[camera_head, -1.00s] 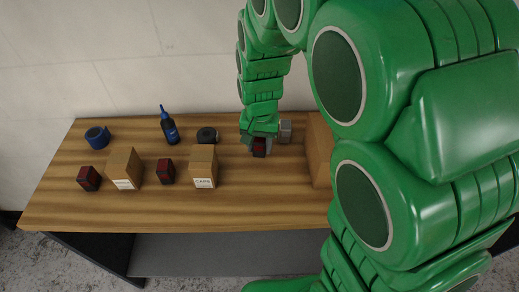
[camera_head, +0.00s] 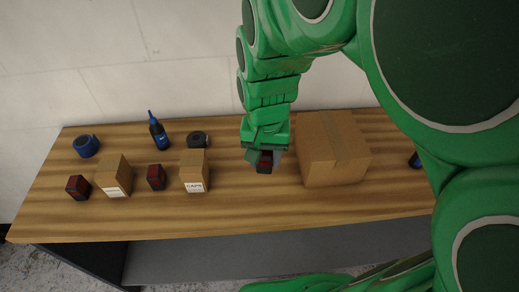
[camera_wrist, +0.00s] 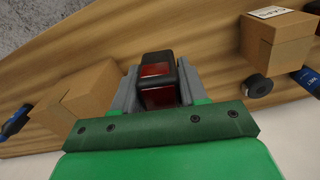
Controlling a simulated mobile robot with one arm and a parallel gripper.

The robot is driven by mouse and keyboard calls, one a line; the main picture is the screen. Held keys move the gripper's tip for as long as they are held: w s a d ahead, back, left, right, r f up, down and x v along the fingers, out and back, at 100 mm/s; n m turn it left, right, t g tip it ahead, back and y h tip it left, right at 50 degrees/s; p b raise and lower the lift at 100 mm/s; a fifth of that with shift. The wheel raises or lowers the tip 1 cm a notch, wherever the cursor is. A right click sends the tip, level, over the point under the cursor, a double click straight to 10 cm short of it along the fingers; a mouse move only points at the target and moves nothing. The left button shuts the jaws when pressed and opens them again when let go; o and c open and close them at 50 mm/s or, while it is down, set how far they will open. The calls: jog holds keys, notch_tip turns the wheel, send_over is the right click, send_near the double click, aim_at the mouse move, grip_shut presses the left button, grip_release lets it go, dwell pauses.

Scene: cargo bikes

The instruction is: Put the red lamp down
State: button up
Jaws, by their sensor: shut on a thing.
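My gripper (camera_head: 264,160) is shut on a red lamp (camera_head: 266,167), a small black block with red faces. In the wrist view the lamp (camera_wrist: 157,72) sits between the two grey fingers of my gripper (camera_wrist: 157,90). I hold it over the wooden table (camera_head: 235,215), between the small CAPS box and the large carton. I cannot tell whether its underside touches the tabletop. Two similar red-and-black lamps stand on the left part of the table, one at the far left (camera_head: 78,187) and one between the small boxes (camera_head: 156,177).
A large carton (camera_head: 333,160) stands close right of my gripper. The CAPS box (camera_head: 194,172), another small box (camera_head: 114,177), a black roll (camera_head: 198,139), a blue bottle (camera_head: 158,132) and a blue roll (camera_head: 86,146) stand left. Bare table lies in front.

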jog(key=shift+s+r, duration=0.6)
jog(key=shift+s, duration=0.6)
notch_tip(320, 180, up, 7)
jog(key=m, duration=0.7)
send_over(344, 140)
jog(key=shift+f, duration=3.9)
jog(key=shift+f, duration=0.1)
jog(key=o, duration=1.1)
notch_tip(344, 140, up, 12)
jog(key=shift+r, duration=0.15)
